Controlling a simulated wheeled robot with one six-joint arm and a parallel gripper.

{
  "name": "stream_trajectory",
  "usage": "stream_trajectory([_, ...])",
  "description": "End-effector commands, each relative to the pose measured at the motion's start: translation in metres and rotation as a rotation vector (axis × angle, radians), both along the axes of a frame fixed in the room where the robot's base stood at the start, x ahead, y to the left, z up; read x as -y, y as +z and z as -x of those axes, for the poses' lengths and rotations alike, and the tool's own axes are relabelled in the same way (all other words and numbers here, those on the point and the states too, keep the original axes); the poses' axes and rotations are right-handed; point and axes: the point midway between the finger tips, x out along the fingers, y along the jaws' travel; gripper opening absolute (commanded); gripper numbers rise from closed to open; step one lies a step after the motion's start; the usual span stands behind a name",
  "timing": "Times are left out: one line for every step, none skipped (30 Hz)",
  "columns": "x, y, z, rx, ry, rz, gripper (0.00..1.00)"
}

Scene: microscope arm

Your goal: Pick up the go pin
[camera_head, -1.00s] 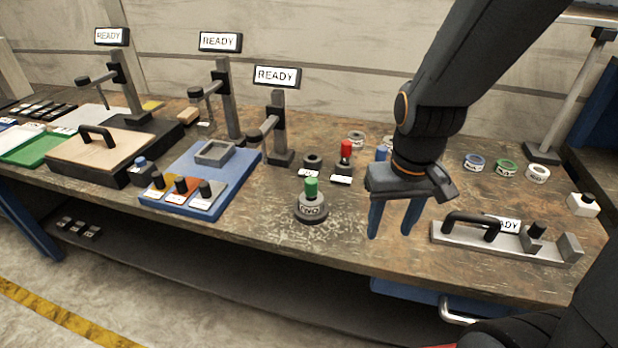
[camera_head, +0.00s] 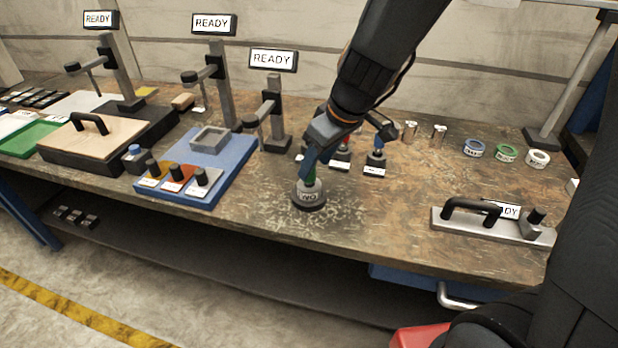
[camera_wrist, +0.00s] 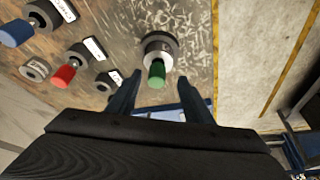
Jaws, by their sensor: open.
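The go pin is a green-topped pin (camera_head: 310,176) standing upright in a round dark base labelled GO (camera_head: 309,195) near the front of the bench. In the wrist view the green pin (camera_wrist: 157,74) and its grey base (camera_wrist: 160,46) lie just beyond and between the fingertips. My gripper (camera_head: 304,170) is open, with blue fingers at the pin's upper part in the head view. In the wrist view my gripper (camera_wrist: 160,82) has one finger on each side of the green top, with a gap visible. The fingers partly hide the pin in the head view.
A red-topped pin (camera_wrist: 66,74) and a blue-topped pin (camera_wrist: 20,30) stand nearby. A blue fixture (camera_head: 232,170) with several knobs lies left. A metal fixture with a black handle (camera_head: 470,208) lies right.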

Motion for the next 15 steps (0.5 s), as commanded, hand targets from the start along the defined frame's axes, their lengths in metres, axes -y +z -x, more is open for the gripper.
stream_trajectory([-0.001, -0.003, -0.002, -0.001, 0.000, 0.000, 0.46])
stream_trajectory([-0.002, -0.005, -0.003, -0.002, -0.001, 0.000, 0.46])
stream_trajectory([-0.003, -0.008, -0.005, -0.002, -0.001, 0.000, 0.46])
stream_trajectory([-0.004, -0.011, -0.007, -0.002, -0.001, 0.001, 0.46])
stream_trajectory([-0.005, -0.014, -0.009, -0.003, -0.001, 0.001, 0.46])
stream_trajectory([-0.007, -0.017, -0.012, -0.002, -0.001, 0.000, 0.46])
stream_trajectory([-0.008, -0.020, -0.014, -0.003, -0.001, 0.000, 0.46])
stream_trajectory([-0.009, -0.023, -0.015, -0.003, -0.001, 0.001, 0.46])
stream_trajectory([-0.010, -0.028, -0.017, -0.003, -0.001, 0.001, 0.46])
stream_trajectory([-0.011, -0.032, -0.018, -0.003, 0.000, 0.000, 0.46])
stream_trajectory([-0.012, -0.035, -0.019, -0.003, 0.000, 0.000, 0.46])
stream_trajectory([-0.014, -0.038, -0.020, -0.002, -0.001, 0.000, 0.46])
stream_trajectory([-0.014, -0.040, -0.021, -0.001, 0.000, 0.001, 0.46])
stream_trajectory([-0.014, -0.042, -0.022, -0.001, -0.001, 0.000, 0.46])
stream_trajectory([-0.015, -0.043, -0.022, -0.001, -0.002, 0.001, 0.46])
